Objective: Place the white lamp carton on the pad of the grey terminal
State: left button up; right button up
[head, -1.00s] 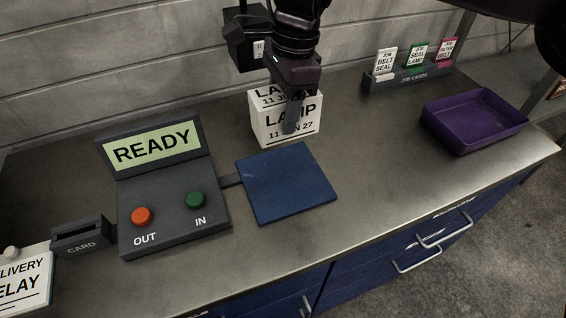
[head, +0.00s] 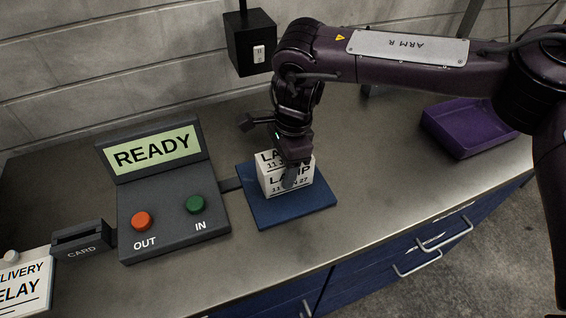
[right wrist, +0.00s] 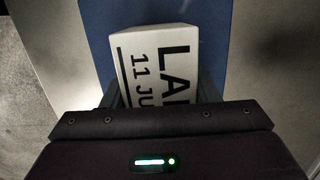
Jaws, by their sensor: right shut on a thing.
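The white lamp carton (head: 273,184) is over the blue pad (head: 262,213) of the grey terminal (head: 172,236), towards the pad's back half. It looks upright and at or very near the pad's surface; I cannot tell whether it touches. My right gripper (head: 291,178) comes from above and is shut on the carton. In the right wrist view the carton (right wrist: 160,65) sits between the fingers with the blue pad (right wrist: 215,15) beyond it. The terminal's screen (head: 152,151) reads READY. My left gripper is not in view.
An orange OUT button (head: 141,221) and a green IN button (head: 195,204) are left of the pad. A card slot (head: 81,240) stands at the left. A purple tray (head: 470,148) is at the right. A black box (head: 250,45) is on the wall behind.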

jog(key=o, duration=1.1)
jog(key=shift+c, duration=0.2)
jog(key=r, duration=0.4)
jog(key=d+r, duration=0.1)
jog(key=r, duration=0.3)
jog(key=r+b, duration=0.1)
jog(key=r, duration=0.3)
jog(key=shift+w+d, duration=0.35)
